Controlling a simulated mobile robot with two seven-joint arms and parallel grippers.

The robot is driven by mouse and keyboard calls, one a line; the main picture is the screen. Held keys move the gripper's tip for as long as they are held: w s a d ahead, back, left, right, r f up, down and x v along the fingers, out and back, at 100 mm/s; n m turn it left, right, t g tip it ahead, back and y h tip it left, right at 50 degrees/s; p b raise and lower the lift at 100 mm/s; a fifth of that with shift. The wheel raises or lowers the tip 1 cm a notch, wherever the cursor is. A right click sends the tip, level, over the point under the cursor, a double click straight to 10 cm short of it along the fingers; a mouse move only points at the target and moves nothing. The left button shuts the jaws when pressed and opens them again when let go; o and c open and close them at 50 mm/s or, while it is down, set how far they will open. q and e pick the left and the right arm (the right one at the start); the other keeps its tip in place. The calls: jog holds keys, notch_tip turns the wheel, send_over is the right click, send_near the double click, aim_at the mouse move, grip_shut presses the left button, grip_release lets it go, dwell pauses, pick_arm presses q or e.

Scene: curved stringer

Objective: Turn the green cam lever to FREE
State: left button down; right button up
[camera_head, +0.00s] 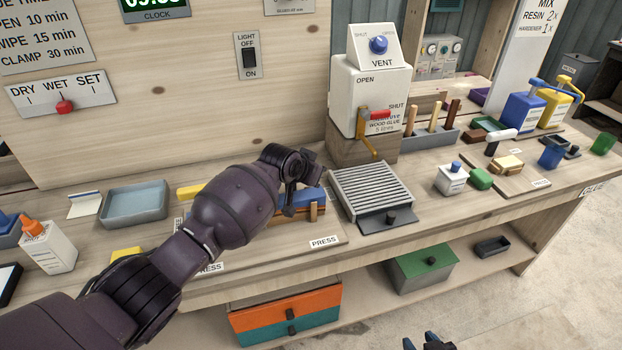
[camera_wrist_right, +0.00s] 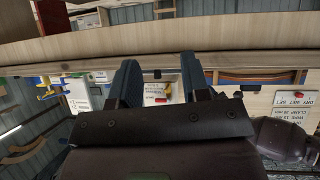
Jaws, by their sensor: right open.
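I cannot make out a green cam lever or a FREE mark in either view. My left arm covers much of the PRESS area (camera_head: 324,242), where a blue and wooden assembly (camera_head: 313,211) partly shows. My left gripper (camera_head: 294,193) is over that area, its fingers not clear against the blue parts. My right gripper (camera_head: 428,342) is low at the bottom edge of the head view, in front of the bench and away from the press. In the right wrist view its two blue fingers (camera_wrist_right: 160,73) stand apart with nothing between them.
A slatted grey tray (camera_head: 372,188) stands right of the press, below a white glue dispenser (camera_head: 358,90) with a red-handled tap. A blue-grey tray (camera_head: 133,204) lies left. Below the bench are an orange and teal drawer box (camera_head: 262,316) and a green-lidded box (camera_head: 410,265).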

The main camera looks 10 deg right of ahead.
jog(key=shift+w+a+r, duration=0.1)
jog(key=shift+w+r, duration=0.05)
jog(key=shift+w, duration=0.3)
jog(key=shift+s, duration=0.2)
